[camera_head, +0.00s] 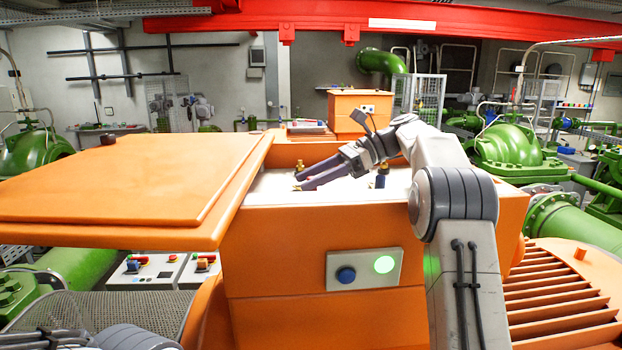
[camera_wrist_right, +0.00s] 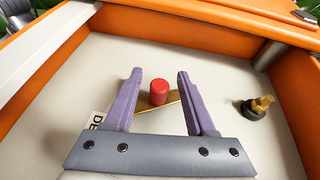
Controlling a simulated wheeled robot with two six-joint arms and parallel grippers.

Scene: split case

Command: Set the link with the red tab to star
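In the right wrist view, a red cylindrical tab (camera_wrist_right: 159,92) stands on a flat brass link (camera_wrist_right: 146,104) on the pale floor of the open case. My right gripper (camera_wrist_right: 158,74) is open, its two purple fingers on either side of the tab with gaps between. In the head view my right gripper (camera_head: 310,177) reaches into the orange case (camera_head: 320,240) from the right. No star marking can be made out. My left gripper (camera_head: 40,338) shows only partly at the lower left edge.
A brass part on a black base (camera_wrist_right: 257,107) stands right of the link, near the case wall. The open orange lid (camera_head: 130,180) spreads to the left. A panel with a blue button and a lit green lamp (camera_head: 364,268) is on the case front.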

